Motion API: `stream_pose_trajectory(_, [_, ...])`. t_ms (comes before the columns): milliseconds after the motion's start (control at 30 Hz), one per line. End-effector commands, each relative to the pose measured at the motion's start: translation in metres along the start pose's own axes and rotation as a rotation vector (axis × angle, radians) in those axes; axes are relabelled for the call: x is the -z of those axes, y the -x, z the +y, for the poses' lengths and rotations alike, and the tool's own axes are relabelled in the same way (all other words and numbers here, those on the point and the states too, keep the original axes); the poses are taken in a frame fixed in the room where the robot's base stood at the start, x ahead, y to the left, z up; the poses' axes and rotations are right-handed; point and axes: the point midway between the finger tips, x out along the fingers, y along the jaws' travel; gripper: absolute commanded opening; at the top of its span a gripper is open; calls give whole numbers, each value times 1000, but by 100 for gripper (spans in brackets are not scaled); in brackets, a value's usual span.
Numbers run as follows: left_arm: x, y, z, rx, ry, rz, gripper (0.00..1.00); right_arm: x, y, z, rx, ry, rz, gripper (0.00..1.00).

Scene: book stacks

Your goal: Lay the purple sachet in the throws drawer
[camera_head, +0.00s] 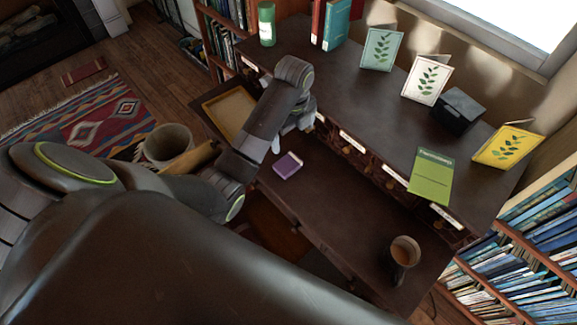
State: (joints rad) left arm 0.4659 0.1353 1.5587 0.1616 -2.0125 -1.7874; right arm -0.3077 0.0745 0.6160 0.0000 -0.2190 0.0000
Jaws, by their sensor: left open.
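The purple sachet (288,165) lies flat on the lower dark wooden desk surface, left of centre. My left gripper (290,132) hangs from my bent arm a little above and behind the sachet in the picture. It is open, with nothing seen between its fingers, and looks apart from the sachet. An open drawer or tray (232,112) with a tan bottom juts out left of the desk, partly hidden by my left arm. Its label cannot be read, so I cannot tell whether it is the throws drawer. My right gripper is not in view.
The shelf holds a green jar (267,24), cards and a black box (458,110). The lower surface's middle is clear.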

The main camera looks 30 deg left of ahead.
Motion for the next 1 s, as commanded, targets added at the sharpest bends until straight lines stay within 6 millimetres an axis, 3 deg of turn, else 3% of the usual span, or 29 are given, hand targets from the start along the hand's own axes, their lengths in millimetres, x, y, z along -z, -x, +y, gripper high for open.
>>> stream_pose_trajectory(100, [1,-32,0,-2,0,2,100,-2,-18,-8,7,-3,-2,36])
stream_pose_trajectory(400, [1,-85,0,-1,1,2,100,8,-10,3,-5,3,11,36])
stream_pose_trajectory(667, [1,-104,1,1,1,1,100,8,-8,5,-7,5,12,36])
stream_pose_trajectory(1000, [2,-146,4,1,2,1,100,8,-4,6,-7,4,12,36])
